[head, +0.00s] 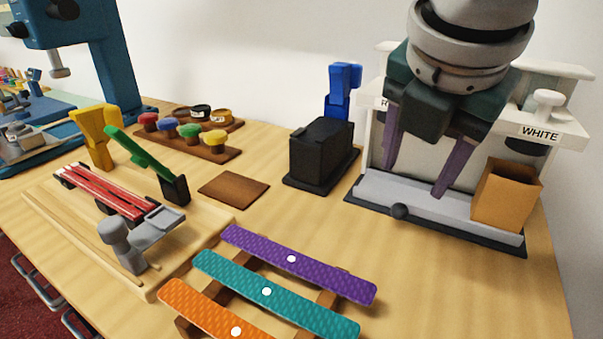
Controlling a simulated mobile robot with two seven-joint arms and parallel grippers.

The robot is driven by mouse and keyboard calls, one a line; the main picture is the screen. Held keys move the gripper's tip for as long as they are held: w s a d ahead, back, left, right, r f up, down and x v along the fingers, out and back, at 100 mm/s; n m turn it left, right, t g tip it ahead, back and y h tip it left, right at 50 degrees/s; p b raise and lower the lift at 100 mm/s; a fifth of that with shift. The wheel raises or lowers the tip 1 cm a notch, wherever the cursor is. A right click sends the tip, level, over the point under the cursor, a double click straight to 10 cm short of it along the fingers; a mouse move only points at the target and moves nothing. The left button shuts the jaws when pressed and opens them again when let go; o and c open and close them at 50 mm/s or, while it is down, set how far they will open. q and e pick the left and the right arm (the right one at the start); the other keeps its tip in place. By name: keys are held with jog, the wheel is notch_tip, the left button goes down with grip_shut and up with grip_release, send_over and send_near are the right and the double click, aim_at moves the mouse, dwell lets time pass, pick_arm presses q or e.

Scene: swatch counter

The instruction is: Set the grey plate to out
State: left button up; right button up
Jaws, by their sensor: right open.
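The grey plate (455,215) is a long, light grey slab lying low in front of the white dispenser (376,120), on a dark base. My right gripper (414,182) comes down from above, open, with two purple fingers spread apart. The fingertips are over or just behind the plate; I cannot tell whether they touch it. Nothing shows between them. The gripper hides the middle of the dispenser front. My left gripper is not in view.
A black block (321,148) with a blue piece (342,88) behind it stands left of the dispenser. Purple (310,268), teal (300,303) and orange (205,308) strips lie on a rack in front. A label reads WHITE (541,133). The counter (460,290) right of the strips is clear.

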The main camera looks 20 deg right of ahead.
aim_at(402, 208)
jog(key=b+x, duration=0.2)
jog(key=x, duration=0.7)
jog(key=shift+d+f, duration=0.1)
grip_shut()
dwell(1.1)
